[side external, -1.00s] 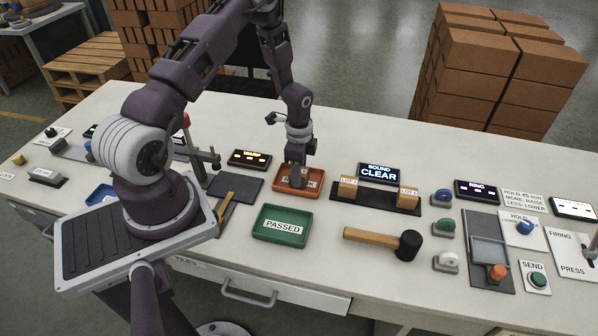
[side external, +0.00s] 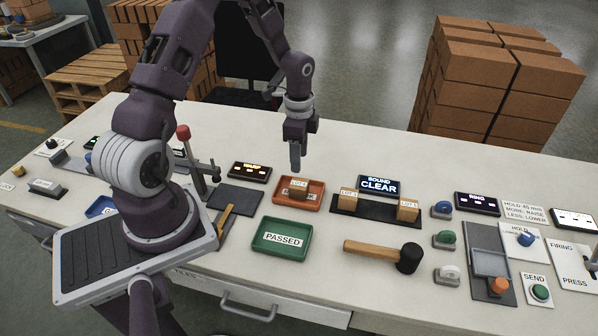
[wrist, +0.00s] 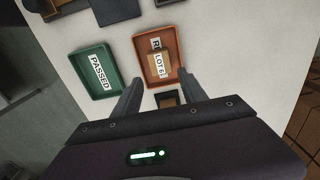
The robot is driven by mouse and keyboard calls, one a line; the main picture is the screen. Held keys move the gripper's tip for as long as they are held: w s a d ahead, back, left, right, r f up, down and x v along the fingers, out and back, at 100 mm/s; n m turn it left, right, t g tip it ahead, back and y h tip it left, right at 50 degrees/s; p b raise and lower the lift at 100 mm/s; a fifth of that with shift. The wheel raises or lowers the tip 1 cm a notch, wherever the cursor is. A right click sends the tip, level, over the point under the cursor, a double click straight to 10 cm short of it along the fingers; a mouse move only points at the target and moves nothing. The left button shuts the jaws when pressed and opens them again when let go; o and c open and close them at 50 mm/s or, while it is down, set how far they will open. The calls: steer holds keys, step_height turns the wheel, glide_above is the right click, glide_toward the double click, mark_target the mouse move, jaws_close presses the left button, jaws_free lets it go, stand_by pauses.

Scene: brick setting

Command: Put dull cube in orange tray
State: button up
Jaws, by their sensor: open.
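The orange tray (side external: 313,201) stands behind the green tray on the bench. A tan cube (side external: 299,186) sits inside the orange tray, covering part of the tray's label. In the wrist view the orange tray (wrist: 141,50) holds the cube (wrist: 158,64), whose label appears to read LOT 6. My gripper (side external: 295,168) hangs above the orange tray, clear of the cube. In the wrist view its two fingers (wrist: 160,97) are apart with nothing between them. Two more tan cubes, one at left (side external: 348,199) and one at right (side external: 407,210), sit on a dark stand (side external: 375,211).
The green PASSED tray (side external: 283,252) is in front of the orange tray. A black-headed mallet (side external: 385,254) lies to its right. A display reading SOUND CLEAR (side external: 379,186) stands behind the dark stand. A dark pad (side external: 236,199) lies left of the orange tray.

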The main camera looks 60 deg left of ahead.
steer(key=s+d+r+n+t+y, duration=0.15)
steer(key=d+r, duration=0.25)
steer(key=r, duration=0.5)
steer(key=s+d+r+n, duration=0.2)
steer(key=d+r, duration=0.1)
steer(key=r, duration=0.5)
steer(key=s+d+r+n+t, duration=0.2)
steer(key=s+d+r, duration=0.2)
steer(key=s, duration=0.4)
steer(key=s+d+r+n+t+h, duration=0.1)
steer(key=s+d+r+n+t, duration=0.1)
steer(key=s+d+r, duration=0.3)
steer(key=s+d+n, duration=0.1)
steer(key=s, duration=0.2)
steer(key=shift+s+d+r, duration=0.25)
steer(key=shift+d, duration=0.15)
steer(key=shift+n+h, duration=0.25)
